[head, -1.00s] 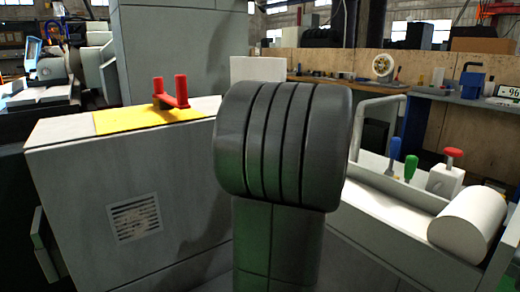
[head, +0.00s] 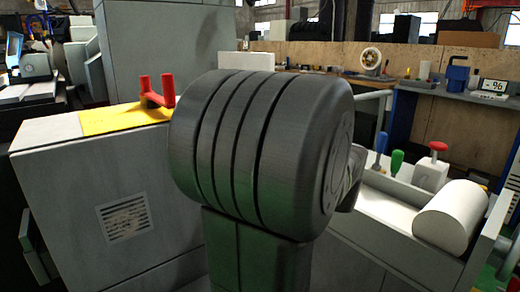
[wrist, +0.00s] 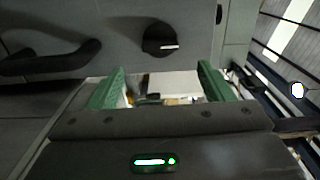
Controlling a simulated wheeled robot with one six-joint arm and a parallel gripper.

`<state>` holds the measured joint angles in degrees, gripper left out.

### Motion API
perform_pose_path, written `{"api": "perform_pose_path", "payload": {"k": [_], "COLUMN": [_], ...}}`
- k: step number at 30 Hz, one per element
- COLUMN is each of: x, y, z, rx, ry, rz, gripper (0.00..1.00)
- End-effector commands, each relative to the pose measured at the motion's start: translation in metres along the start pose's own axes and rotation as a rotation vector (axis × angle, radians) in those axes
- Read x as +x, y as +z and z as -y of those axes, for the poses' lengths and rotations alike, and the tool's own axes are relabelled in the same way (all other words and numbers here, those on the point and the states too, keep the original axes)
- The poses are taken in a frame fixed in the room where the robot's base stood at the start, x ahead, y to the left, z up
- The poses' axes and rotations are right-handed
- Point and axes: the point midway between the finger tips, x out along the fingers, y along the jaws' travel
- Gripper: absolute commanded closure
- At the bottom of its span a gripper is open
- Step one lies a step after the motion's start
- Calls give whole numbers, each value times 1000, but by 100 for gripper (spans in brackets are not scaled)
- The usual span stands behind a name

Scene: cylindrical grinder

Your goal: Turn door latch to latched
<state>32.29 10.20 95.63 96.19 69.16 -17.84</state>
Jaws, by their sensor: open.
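In the wrist view, a round dark knob (wrist: 158,37), which looks like the door latch, sits on a grey panel. A short white mark on it points toward the right of the picture. My gripper (wrist: 162,66) is open and empty, its two green fingers spread apart below the knob in the picture. The knob lies beyond the gap between the fingertips, with no contact visible. The exact distance cannot be told. In the head view my arm hides the area behind it; neither the latch nor my gripper shows there.
A black bar handle (wrist: 50,58) is on the same panel, left of the knob. In the head view, a grey cabinet (head: 65,195) carries a red two-post part (head: 157,92) on a yellow plate (head: 110,119). A tray (head: 385,205) with tools and a white cylinder (head: 450,217) stands at right.

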Motion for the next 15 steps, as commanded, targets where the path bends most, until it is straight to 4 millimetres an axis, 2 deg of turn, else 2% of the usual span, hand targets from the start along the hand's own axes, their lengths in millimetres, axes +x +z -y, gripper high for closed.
{"api": "perform_pose_path", "payload": {"k": [1,6,15], "x": [-9,-26,-33], "y": [-1,0,0], "z": [1,0,0], "rx": [0,-1,-1], "ry": [0,1,0], "rz": [-5,-2,1], "gripper": [26,26,26]}}
